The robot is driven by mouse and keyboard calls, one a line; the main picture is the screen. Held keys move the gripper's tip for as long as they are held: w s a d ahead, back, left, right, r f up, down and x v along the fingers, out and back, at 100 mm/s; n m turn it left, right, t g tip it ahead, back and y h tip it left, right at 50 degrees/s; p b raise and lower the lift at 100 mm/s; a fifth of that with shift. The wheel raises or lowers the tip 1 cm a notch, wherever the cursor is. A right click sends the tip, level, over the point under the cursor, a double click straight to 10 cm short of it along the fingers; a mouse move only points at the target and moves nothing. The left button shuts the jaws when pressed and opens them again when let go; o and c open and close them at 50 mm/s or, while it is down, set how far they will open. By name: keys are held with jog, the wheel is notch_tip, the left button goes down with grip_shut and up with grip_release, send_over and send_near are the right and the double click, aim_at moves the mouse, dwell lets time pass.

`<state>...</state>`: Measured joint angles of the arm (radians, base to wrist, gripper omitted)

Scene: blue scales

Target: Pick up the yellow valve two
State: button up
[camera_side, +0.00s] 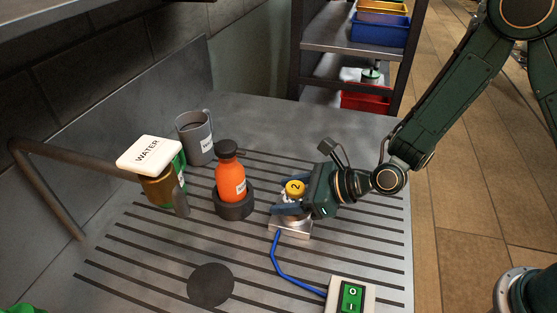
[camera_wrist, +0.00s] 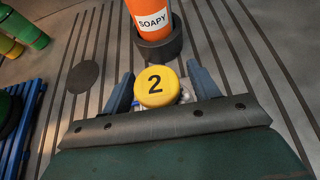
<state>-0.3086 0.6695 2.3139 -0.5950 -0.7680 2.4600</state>
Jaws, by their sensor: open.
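The yellow valve (camera_side: 295,187) is a small round knob with a black number 2 on top. In the side view it is above a metal base plate (camera_side: 291,228) on the slotted table. It also shows in the wrist view (camera_wrist: 157,87), centred close in front of my gripper. My gripper (camera_side: 288,209) is low at the valve, reaching in from the right. In the wrist view its blue fingers (camera_wrist: 160,92) are open, one on each side of the valve. The lower part of the valve is mostly hidden by the knob and my gripper.
An orange soapy bottle (camera_side: 231,183) stands in a dark round holder (camera_side: 234,208) just left of my gripper. A WATER dispenser (camera_side: 149,154) and a grey mug (camera_side: 195,140) are further left. A blue cable (camera_side: 279,262) runs to a green switch box (camera_side: 351,296) in front.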

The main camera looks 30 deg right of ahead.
jog(key=shift+w+a+f, duration=0.1)
jog(key=shift+w, duration=0.05)
jog(key=shift+c, duration=0.2)
jog(key=c, duration=1.2)
notch_tip(320, 180, up, 20)
dwell(0.6)
dwell(0.4)
